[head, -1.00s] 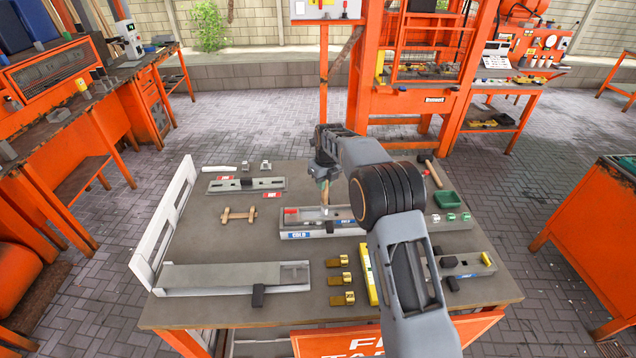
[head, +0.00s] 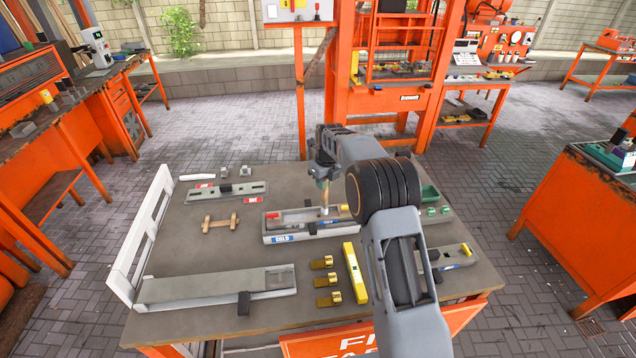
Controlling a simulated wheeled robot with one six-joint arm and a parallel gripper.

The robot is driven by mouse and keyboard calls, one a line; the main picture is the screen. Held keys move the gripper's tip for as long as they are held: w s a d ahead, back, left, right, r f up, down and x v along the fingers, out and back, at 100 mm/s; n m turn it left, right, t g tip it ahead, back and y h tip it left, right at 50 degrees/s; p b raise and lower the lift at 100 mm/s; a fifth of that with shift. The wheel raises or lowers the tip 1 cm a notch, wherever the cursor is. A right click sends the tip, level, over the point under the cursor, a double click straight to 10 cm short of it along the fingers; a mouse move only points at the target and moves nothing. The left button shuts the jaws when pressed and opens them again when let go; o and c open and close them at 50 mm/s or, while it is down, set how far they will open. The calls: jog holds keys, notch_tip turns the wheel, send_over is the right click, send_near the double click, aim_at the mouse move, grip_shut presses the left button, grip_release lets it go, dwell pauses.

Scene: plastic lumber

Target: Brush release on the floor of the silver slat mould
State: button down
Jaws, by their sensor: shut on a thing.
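A silver-grey mould (head: 292,236) with a long open cavity lies in the middle of the table, with a blue COLD label on its front. A red piece (head: 273,215) shows at its left end and a yellow piece (head: 346,212) at its right. My gripper (head: 323,178) is shut on a brush (head: 325,196), which points down over the right part of the cavity. The pale brush tip is low at the cavity; I cannot tell whether it touches the floor. My forearm hides the area right of the mould.
A long grey mould (head: 205,285) lies at the front left, with brass clips (head: 325,281) and a yellow level (head: 355,272) right of it. A slotted plate (head: 228,190) lies behind. A white rail (head: 145,235) edges the table's left side.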

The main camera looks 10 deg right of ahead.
jog(key=shift+d, duration=1.75)
jog(key=shift+f, duration=0.65)
jog(key=shift+a, duration=0.15)
